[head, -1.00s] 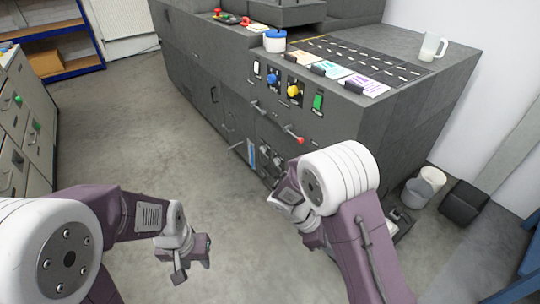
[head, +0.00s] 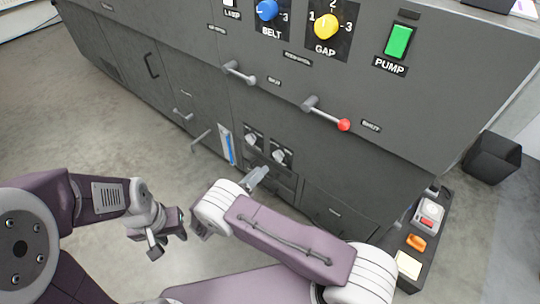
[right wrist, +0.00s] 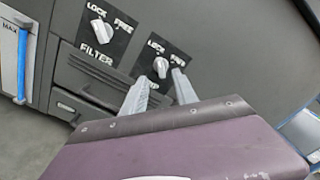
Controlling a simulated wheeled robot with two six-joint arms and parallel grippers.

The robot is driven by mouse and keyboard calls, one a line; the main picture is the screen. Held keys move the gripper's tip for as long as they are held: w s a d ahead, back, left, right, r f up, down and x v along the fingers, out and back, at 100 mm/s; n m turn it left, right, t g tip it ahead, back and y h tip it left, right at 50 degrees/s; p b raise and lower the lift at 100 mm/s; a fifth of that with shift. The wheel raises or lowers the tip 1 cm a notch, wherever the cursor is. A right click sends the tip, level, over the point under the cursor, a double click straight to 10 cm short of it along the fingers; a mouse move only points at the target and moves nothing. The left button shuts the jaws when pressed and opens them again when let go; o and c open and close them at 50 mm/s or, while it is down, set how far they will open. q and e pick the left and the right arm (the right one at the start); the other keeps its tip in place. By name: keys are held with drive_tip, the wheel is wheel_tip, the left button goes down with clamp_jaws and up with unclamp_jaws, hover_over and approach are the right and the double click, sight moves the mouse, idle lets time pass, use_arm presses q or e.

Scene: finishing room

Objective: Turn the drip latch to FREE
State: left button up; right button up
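Two white latch knobs sit low on the dark machine front. The left one (right wrist: 102,32) is labelled FILTER and leans toward LOCK. The right knob (right wrist: 160,67) has LOCK and FREE above it; the name under it is hidden by my gripper, and I cannot tell exactly where it points. This right knob also shows in the head view (head: 280,156). My right gripper (right wrist: 164,79) is open, its two grey fingers apart just below the right knob; I cannot tell whether they touch it. My left gripper (head: 168,240) hangs away from the machine at lower left; its finger gap is unclear.
Above are a blue BELT dial (head: 267,10), a yellow GAP dial (head: 326,27), a green PUMP switch (head: 398,41) and a red-tipped lever (head: 344,125). A blue MAX gauge (right wrist: 22,68) stands left of the knobs. A low tray (head: 408,283) with small items is at right.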

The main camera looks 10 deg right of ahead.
sight(275, 157)
drive_tip(key=b+x, duration=0.3)
drive_tip(key=x, duration=0.5)
drive_tip(key=shift+w+d+f+b, duration=0.1)
drive_tip(key=shift+w+d+b, duration=0.15)
drive_tip(key=shift+b, duration=0.15)
drive_tip(key=shift+s, duration=0.1)
clamp_jaws()
